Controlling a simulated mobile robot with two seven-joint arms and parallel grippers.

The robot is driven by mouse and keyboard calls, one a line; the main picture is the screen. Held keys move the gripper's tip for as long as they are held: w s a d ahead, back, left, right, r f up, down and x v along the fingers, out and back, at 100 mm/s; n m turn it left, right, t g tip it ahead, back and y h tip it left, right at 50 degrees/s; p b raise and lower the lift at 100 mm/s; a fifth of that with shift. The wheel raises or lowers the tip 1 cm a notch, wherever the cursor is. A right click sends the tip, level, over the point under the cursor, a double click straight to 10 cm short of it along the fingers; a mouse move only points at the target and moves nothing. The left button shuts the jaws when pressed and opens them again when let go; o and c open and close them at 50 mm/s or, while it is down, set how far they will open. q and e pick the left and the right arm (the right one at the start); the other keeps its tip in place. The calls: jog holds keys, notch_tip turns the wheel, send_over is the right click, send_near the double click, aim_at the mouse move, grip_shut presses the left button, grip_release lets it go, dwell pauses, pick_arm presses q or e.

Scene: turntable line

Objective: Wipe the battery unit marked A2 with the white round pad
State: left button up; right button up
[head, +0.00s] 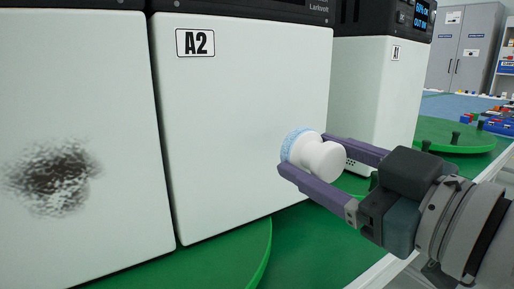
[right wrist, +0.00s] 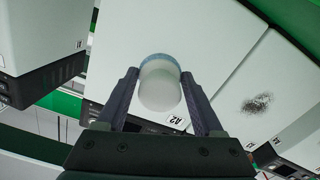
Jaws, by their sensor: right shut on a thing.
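The battery unit marked A2 (head: 245,110) is a large pale box in the middle of the head view, its label at the upper left. Its visible front looks clean. My right gripper (head: 305,153) is shut on the white round pad (head: 321,160), holding it by its white knob. The pad's pale blue wiping side faces the right part of A2's front. I cannot tell whether it touches. In the right wrist view the pad (right wrist: 160,85) is between the fingers, with the A2 unit (right wrist: 215,65) behind it. My left gripper is not in view.
Another pale unit (head: 80,120) stands close at A2's left, with a dark smudge on its front. Unit A1 (head: 375,100) stands at the right, behind my gripper. Green turntables (head: 225,262) lie below. Grey cabinets (head: 467,50) stand at the back right.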

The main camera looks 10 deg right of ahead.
jog(key=shift+s+d, duration=0.1)
jog(key=shift+s, duration=0.2)
jog(key=shift+p+v, duration=0.35)
jog(key=shift+v, duration=0.8)
